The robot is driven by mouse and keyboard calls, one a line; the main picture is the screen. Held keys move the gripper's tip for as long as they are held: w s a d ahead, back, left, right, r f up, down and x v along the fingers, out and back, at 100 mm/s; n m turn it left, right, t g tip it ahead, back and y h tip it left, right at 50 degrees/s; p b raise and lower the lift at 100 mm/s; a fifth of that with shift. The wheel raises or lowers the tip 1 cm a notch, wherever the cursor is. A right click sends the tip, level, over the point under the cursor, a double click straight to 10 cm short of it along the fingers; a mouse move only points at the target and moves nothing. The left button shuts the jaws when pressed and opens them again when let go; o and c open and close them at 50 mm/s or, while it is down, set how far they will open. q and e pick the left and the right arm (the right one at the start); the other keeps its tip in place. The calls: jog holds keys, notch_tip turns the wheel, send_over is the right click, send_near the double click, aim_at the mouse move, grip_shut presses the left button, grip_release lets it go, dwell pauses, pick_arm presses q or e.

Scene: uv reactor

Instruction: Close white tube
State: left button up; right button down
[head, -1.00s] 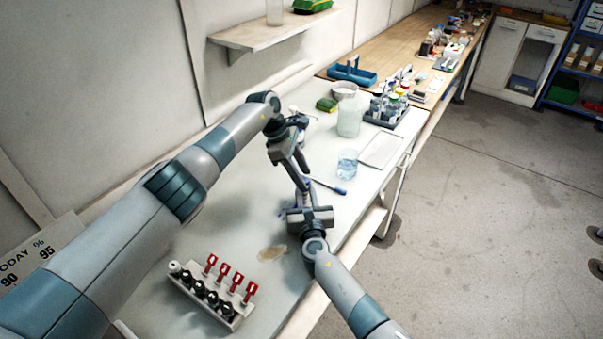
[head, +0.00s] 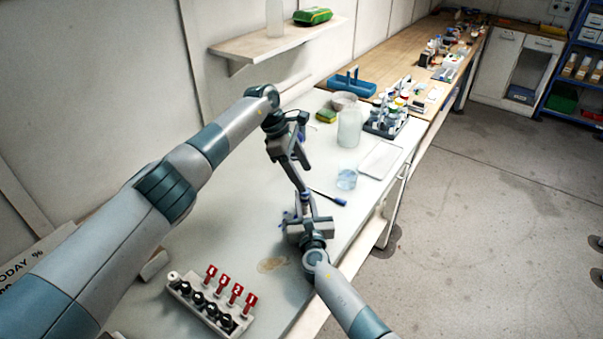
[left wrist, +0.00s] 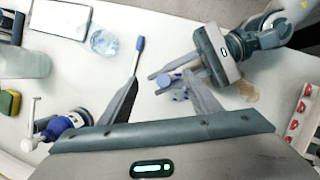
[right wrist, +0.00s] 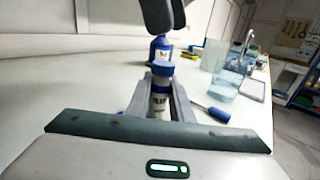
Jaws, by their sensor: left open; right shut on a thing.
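The white tube (right wrist: 159,100) stands upright in my right gripper (right wrist: 160,88), shut around its body. A blue cap (right wrist: 161,69) sits at the tube's top; whether it is fully seated I cannot tell. In the left wrist view the cap (left wrist: 174,78) shows from above, between the open fingers of my left gripper (left wrist: 163,82). My left gripper (head: 302,184) comes down over the tube from above in the head view, its fingertips apart. In the right wrist view its dark fingers (right wrist: 160,14) hang above the cap with a gap.
A blue-handled tool (head: 328,197) lies beside the grippers, near a beaker (head: 347,178). A blue bottle (right wrist: 160,49) stands behind the tube. A rack (head: 210,303) with red tags stands at the front left. The table between rack and grippers is mostly clear.

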pick_arm(q)
jog(key=shift+o, duration=0.2)
jog(key=shift+r, duration=0.15)
jog(key=v, duration=1.1)
jog(key=shift+a+r, duration=0.2)
jog(key=shift+r, duration=0.15)
pick_arm(e)
jog(key=c, duration=1.5)
grip_release()
jog(key=shift+s, duration=0.1)
jog(key=shift+s+d, duration=0.1)
jog(key=shift+s, duration=0.45)
pick_arm(q)
jog(key=shift+f, duration=0.15)
pick_arm(e)
jog(key=s, duration=0.5)
jog(key=s+d, duration=0.1)
jog(key=s, duration=0.4)
jog(key=s+d, duration=0.1)
jog(key=s, duration=0.5)
jog(key=shift+d, duration=0.1)
jog(key=shift+f, duration=0.1)
